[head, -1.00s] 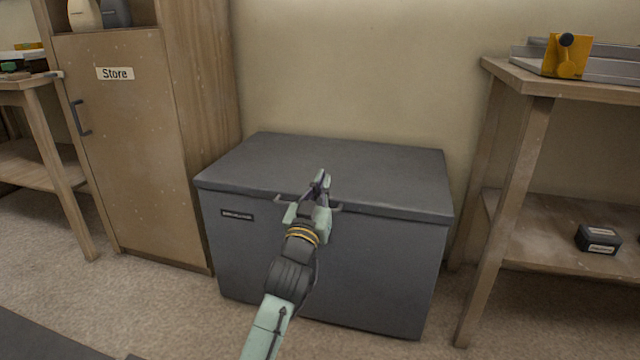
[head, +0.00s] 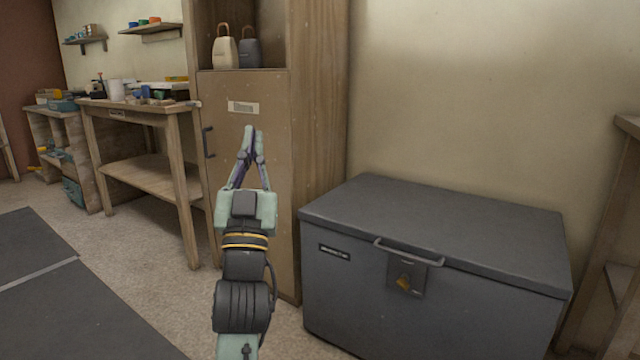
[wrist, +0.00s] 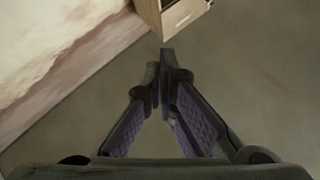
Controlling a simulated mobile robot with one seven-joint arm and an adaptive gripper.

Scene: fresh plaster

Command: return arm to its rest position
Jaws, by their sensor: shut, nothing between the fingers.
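My gripper (head: 251,130) points upward in the head view, in front of the tall wooden cabinet's door, with its fingertips together and nothing between them. It also shows in the wrist view (wrist: 160,55), its two fingers meeting at the tips. My arm rises from the bottom of the head view, left of the grey chest, and looks apart from it. How far the gripper is from the cabinet door I cannot tell.
The grey chest (head: 440,215) stands at right with its lid shut. The tall cabinet (head: 258,170) has a dark handle (head: 208,142) and its door is shut. A wooden workbench (head: 150,175) stands at left. Open floor (head: 130,265) lies left of my arm.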

